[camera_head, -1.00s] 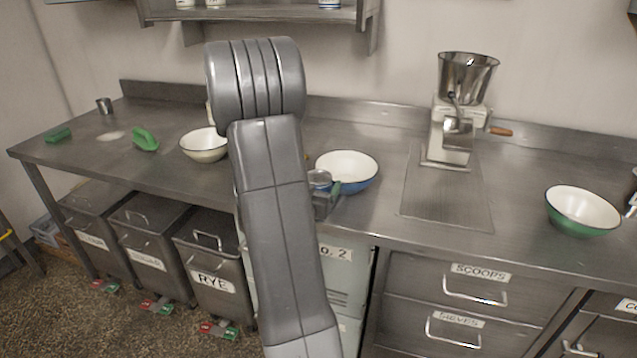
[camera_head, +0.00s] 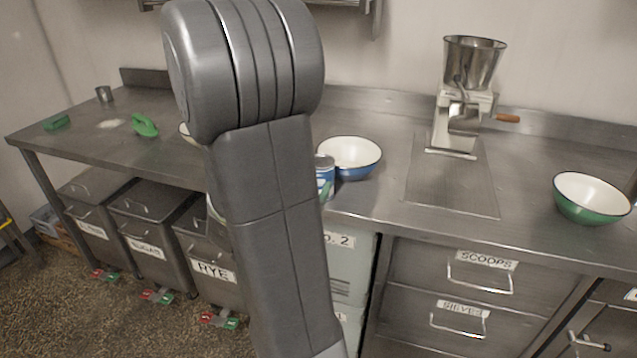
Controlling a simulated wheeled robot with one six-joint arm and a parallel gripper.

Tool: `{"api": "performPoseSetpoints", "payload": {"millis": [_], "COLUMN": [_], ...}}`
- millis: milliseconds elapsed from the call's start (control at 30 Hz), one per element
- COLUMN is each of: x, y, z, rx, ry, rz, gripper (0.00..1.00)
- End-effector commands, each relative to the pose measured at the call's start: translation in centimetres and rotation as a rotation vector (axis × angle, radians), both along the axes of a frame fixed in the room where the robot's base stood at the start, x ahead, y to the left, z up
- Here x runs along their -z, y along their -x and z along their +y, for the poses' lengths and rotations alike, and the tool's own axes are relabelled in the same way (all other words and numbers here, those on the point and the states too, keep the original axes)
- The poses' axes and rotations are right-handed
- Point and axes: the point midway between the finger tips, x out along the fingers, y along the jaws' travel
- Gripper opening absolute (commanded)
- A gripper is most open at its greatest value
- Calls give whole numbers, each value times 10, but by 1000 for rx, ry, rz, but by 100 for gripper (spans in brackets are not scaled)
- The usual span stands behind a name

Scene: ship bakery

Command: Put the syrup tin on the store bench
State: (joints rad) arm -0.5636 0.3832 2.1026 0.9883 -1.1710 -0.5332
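A tin (camera_head: 325,178) with a blue, white and green side and a grey lid shows just right of my arm. It appears to stand on the steel bench (camera_head: 385,195) near the front edge, at the left of the blue bowl. Its left side is hidden by my arm, and I cannot read its label, so I cannot tell if it is the syrup tin. My gripper is hidden behind my arm, which fills the middle of the view. No sign marks which bench is the store bench.
A blue bowl (camera_head: 349,156), a mill (camera_head: 461,113) and a green bowl (camera_head: 590,198) stand on the bench. A cream bowl (camera_head: 186,135) is mostly hidden. A green scrubber (camera_head: 144,125), a green block (camera_head: 56,122) and a metal cup (camera_head: 104,94) lie left. Bins (camera_head: 150,238) stand below.

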Motion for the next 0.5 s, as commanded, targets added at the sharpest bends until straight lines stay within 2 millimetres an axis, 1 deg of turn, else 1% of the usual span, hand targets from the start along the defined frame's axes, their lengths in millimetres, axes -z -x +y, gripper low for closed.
{"api": "performPoseSetpoints", "payload": {"millis": [300,400,500], "x": [-1,-1,0], "y": [-54,-67,-73], "z": [-20,-23,-25], "rx": [4,2,2], "ry": [1,1,2], "rz": [0,0,2], "gripper": [88,88,88]}}
